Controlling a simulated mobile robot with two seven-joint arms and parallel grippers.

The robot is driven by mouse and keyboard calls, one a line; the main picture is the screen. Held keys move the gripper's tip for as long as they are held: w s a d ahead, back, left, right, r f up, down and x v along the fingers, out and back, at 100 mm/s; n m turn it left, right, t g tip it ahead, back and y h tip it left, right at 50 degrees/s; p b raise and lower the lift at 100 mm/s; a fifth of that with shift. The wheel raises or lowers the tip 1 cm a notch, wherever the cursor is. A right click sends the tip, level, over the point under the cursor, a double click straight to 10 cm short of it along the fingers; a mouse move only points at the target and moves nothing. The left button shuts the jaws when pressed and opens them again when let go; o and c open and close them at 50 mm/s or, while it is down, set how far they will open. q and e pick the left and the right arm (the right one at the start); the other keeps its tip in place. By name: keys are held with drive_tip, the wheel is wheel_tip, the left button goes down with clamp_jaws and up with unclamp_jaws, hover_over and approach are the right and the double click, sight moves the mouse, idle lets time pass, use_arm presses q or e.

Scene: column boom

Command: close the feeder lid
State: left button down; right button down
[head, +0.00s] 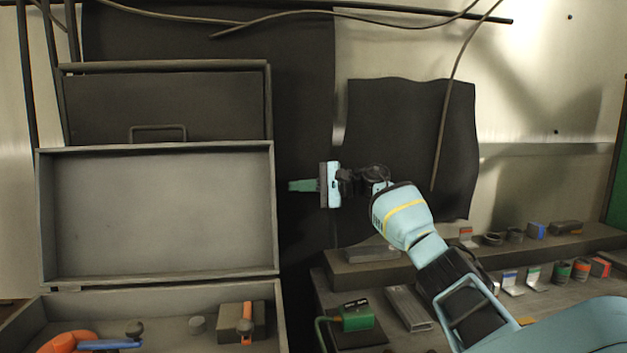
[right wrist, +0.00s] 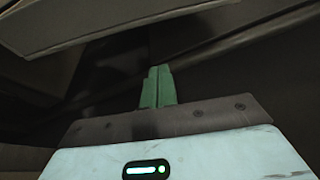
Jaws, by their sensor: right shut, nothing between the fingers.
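The feeder lid (head: 160,215) is a grey, shallow, framed panel standing open and upright at the left of the head view. It rises from the back edge of the open feeder box (head: 268,318) below it. My right gripper (head: 292,186) points left with its green fingers together and empty. In the head view the fingertips are just right of the lid's right edge, with a small gap in the picture; depth is hard to judge. In the right wrist view the shut green fingers (right wrist: 157,84) show below a grey panel edge (right wrist: 120,30), probably the lid. My left gripper is out of view.
The box holds an orange and blue tool (head: 90,344) and a dark block with an orange strap (head: 241,322). A dark case with a handle (head: 165,95) is behind the lid. Shelves at right carry a green device (head: 356,316) and several small parts. Cables hang above.

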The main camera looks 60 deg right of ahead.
drive_tip(key=shift+w+a+r+p, duration=0.1)
drive_tip(key=shift+w+a+p, duration=0.25)
drive_tip(key=shift+a, duration=0.4)
drive_tip(key=shift+w+a+r+p, duration=0.1)
drive_tip(key=shift+w+a+p, duration=0.25)
drive_tip(key=shift+a, duration=0.45)
drive_tip(key=shift+w+a+r+p, duration=0.1)
drive_tip(key=shift+w+a+p, duration=0.15)
drive_tip(key=shift+w+a, duration=0.35)
drive_tip(key=shift+s+a, duration=0.15)
drive_tip(key=shift+s, duration=0.05)
